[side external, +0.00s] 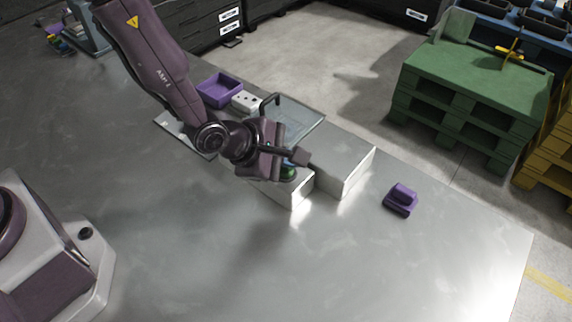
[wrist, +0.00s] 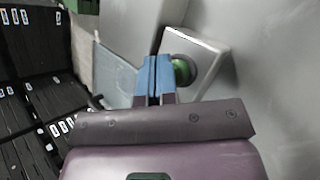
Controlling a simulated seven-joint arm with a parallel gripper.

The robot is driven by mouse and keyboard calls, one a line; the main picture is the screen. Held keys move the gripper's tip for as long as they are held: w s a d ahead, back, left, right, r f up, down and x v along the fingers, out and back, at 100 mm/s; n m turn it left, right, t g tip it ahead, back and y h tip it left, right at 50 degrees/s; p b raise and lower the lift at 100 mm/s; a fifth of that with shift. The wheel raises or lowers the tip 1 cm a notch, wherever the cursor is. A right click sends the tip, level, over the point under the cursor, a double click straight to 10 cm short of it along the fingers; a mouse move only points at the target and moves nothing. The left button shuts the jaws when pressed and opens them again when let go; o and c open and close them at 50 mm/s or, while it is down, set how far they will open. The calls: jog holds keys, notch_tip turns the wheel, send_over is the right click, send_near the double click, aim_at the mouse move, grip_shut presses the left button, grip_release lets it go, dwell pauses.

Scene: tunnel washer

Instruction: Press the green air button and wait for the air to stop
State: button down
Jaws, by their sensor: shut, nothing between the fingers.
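The green air button (wrist: 183,70) is a round dome on top of a small white box (wrist: 211,62). In the side external view the button (side external: 288,173) shows partly under my gripper, and its box (side external: 297,193) stands at the front of the metal washer (side external: 347,165). My gripper (wrist: 154,66) has blue fingertips pressed together with nothing between them. In the wrist view the tips lie just left of the button and overlap its edge. In the side external view my gripper (side external: 290,160) is right above or at the button. I cannot tell whether it touches or whether the button is pressed.
A clear panel (side external: 298,117) with a dark handle covers part of the washer. A purple tray (side external: 220,88) and a small white block (side external: 246,102) stand behind my arm. A purple piece (side external: 401,199) lies on the metal table (side external: 300,270) to the right. The front of the table is clear.

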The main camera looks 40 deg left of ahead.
aim_at(286, 170)
jog(key=shift+f, duration=0.35)
jog(key=shift+r, duration=0.1)
dwell(0.4)
jog(key=shift+r, duration=0.85)
jog(key=shift+r, duration=2.55)
